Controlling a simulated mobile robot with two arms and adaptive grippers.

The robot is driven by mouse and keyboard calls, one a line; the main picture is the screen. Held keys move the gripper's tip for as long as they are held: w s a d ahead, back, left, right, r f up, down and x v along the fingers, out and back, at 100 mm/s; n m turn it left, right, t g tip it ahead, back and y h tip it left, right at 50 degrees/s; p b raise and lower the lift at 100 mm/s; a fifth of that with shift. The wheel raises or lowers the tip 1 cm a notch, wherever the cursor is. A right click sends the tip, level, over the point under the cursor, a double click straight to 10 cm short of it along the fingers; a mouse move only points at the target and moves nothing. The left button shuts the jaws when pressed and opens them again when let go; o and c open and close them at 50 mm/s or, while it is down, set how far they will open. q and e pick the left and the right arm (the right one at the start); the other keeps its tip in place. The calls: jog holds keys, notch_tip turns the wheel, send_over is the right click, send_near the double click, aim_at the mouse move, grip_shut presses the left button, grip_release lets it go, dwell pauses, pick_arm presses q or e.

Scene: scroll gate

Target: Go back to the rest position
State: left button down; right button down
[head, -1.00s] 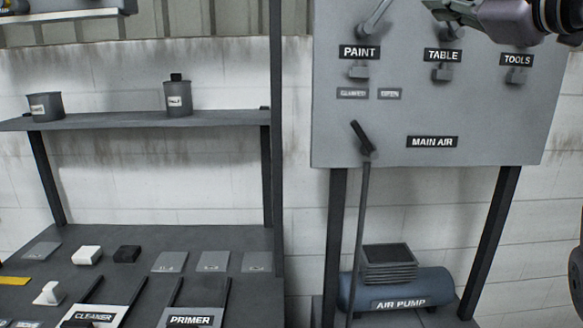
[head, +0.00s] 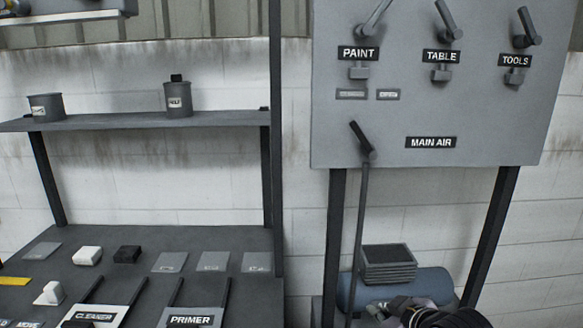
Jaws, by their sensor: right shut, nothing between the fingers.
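My right gripper (head: 384,309) is at the bottom right of the head view, low in front of the air pump (head: 433,281). It is shut and empty, and it covers part of the pump and its label. It touches none of the panel levers. My left gripper is out of view.
The grey valve panel (head: 490,120) stands above, with tilted levers for paint (head: 373,18), table (head: 447,18) and tools (head: 526,28), and a main air lever (head: 361,140). A workbench (head: 215,240) with labelled trays and blocks is at left, under a shelf (head: 130,121).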

jog(key=s+d+f+m+g+h, duration=0.1)
jog(key=s+f+m+g, duration=0.2)
jog(key=s+f, duration=0.9)
jog(key=s+d+f+m+g+h, duration=0.1)
jog(key=s+d+f+m+g, duration=0.15)
jog(key=s+f, duration=0.95)
jog(key=s+f+g, duration=0.1)
jog(key=s+f, duration=0.2)
jog(key=f, duration=0.9)
jog(key=s+f+g, duration=0.1)
jog(key=s+f, duration=0.2)
jog(key=f, duration=0.8)
jog(key=s+d+f+g, duration=0.1)
jog(key=s+d+f, duration=0.1)
jog(key=s+f, duration=1.4)
jog(key=shift+d+h, duration=0.15)
jog(key=shift+h, duration=0.15)
jog(key=shift+s+n+g, duration=0.1)
jog(key=shift+n+g, duration=0.15)
